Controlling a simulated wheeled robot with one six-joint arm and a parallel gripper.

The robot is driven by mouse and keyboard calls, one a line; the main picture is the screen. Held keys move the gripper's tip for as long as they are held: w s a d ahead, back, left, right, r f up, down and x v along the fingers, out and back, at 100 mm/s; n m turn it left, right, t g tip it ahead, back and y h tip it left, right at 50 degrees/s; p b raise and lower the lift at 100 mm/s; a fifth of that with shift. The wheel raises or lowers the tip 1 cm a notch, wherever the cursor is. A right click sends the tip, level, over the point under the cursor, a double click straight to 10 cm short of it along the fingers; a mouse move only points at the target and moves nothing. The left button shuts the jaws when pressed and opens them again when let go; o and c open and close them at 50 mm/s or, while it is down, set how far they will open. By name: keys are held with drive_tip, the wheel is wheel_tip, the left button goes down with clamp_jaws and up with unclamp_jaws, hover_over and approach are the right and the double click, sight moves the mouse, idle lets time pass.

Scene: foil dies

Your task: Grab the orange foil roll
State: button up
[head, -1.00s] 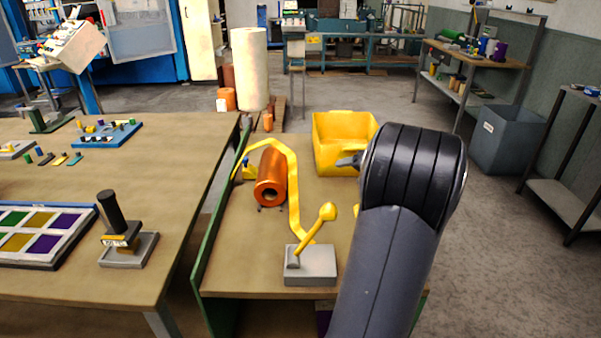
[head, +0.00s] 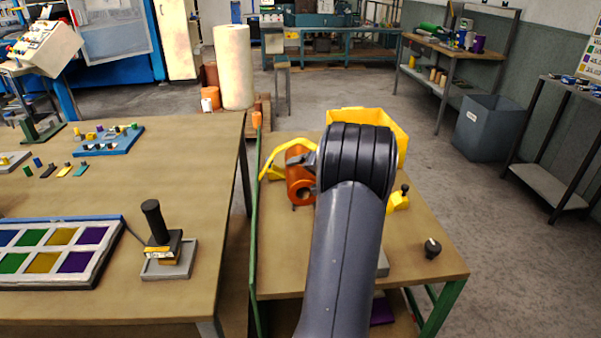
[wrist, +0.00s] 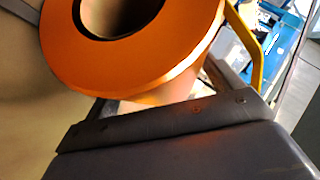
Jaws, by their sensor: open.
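The orange foil roll (head: 299,187) lies on the wooden bench in the head view, its open round end facing me. My arm hides its right part. In the wrist view the roll (wrist: 140,75) is very close, its thick orange rim and dark-edged hollow core filling the upper left. My gripper (head: 308,166) is open at the roll's upper right side in the head view, mostly hidden by my arm. In the wrist view its dark body crosses the bottom, just below the roll. I cannot tell whether it touches the roll.
A yellow curved rail (head: 275,160) runs beside the roll at left. A yellow bin (head: 393,128) stands behind my arm. A black knob (head: 432,247) is at the bench's right front. A green edge (head: 254,215) bounds the bench at left. Another table (head: 110,190) stands left.

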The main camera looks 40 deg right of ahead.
drive_tip(key=shift+c, duration=0.6)
drive_tip(key=c, duration=1)
drive_tip(key=shift+r, duration=0.1)
drive_tip(key=shift+c, duration=0.2)
drive_tip(key=shift+r, duration=0.15)
